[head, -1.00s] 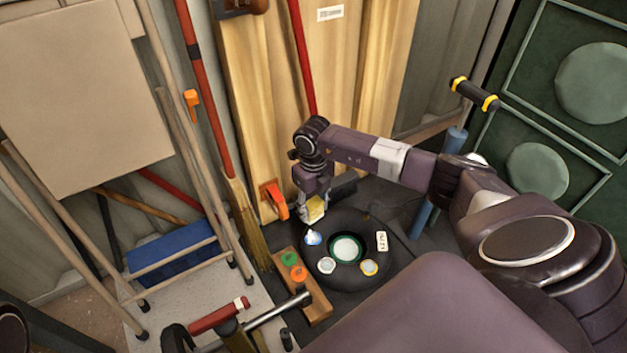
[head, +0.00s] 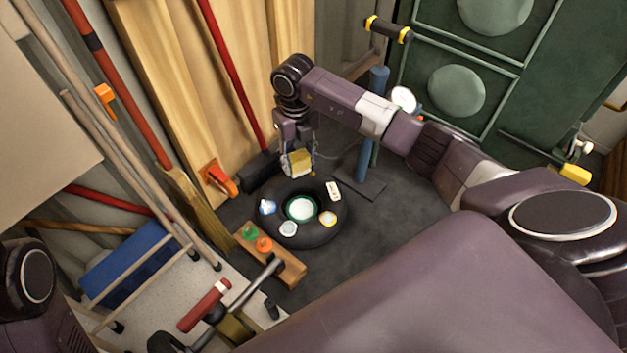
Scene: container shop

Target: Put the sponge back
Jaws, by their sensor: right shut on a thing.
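The sponge (head: 300,163) is a small yellow block. My right gripper (head: 297,168) is shut on it and points down, holding it near the back edge of a black tire (head: 300,237). Whether the sponge touches the tire cannot be told. My left arm shows at the lower left edge, but its gripper is out of the picture.
On the tire lie a green-rimmed dish (head: 301,209), a white labelled item (head: 333,191) and several small round things. A wooden block (head: 270,254) with green and orange discs is in front.

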